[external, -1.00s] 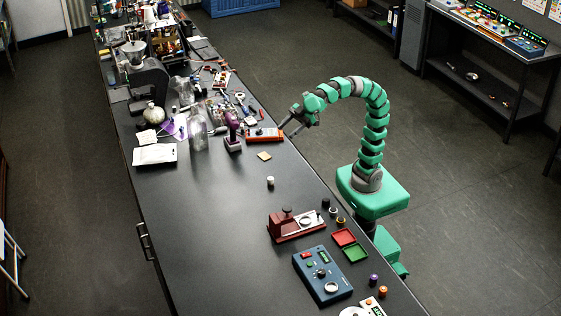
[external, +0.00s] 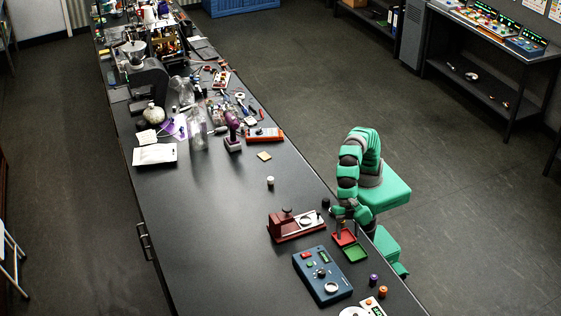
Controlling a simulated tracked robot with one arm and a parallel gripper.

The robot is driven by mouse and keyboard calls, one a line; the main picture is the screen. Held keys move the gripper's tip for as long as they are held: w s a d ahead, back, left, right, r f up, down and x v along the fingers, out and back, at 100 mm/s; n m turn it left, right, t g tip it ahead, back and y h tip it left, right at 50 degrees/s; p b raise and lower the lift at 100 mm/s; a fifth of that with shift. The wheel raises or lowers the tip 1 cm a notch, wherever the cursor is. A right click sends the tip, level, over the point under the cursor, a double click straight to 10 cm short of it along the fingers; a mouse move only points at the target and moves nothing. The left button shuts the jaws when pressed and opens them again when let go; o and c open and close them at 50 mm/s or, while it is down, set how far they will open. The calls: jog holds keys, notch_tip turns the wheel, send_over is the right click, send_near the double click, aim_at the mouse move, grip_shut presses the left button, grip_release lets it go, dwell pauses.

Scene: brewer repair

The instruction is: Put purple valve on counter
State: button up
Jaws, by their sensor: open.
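A small purple cylinder that looks like the purple valve (external: 374,279) stands upright near the right edge of the black counter (external: 215,235), close to the near end. A similar orange cylinder (external: 383,291) stands just beside it. My gripper (external: 345,226) points down over the counter's right edge, at the red tray (external: 346,238), and is open. I see nothing held between its fingers, though they are small here. It is apart from the purple valve, farther back along the edge. The gripper hides small parts near the red tray.
A green tray (external: 355,253) lies next to the red one. A blue control box (external: 322,275) and a dark red fixture (external: 294,224) stand to the left. A small white cylinder (external: 270,181) stands alone. The counter's left middle is clear; its far end is cluttered.

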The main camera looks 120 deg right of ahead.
aim_at(374, 276)
jog(key=s+a+f+n, duration=0.1)
jog(key=s+a+f, duration=0.1)
jog(key=a+f, duration=0.1)
jog(key=s+a+f+g, duration=0.1)
jog(key=s+a+f, duration=0.1)
jog(key=a+f, duration=0.2)
jog(key=s+a+f+n+h, duration=0.1)
jog(key=s+a+f, duration=0.1)
jog(key=f, duration=0.5)
jog(key=shift+s+a+n+g, duration=0.3)
jog(key=shift+s+a+g, duration=0.1)
jog(key=shift+a, duration=0.4)
jog(key=shift+a+x, duration=0.2)
jog(key=shift+x, duration=2.3)
jog(key=shift+r, duration=0.1)
grip_shut()
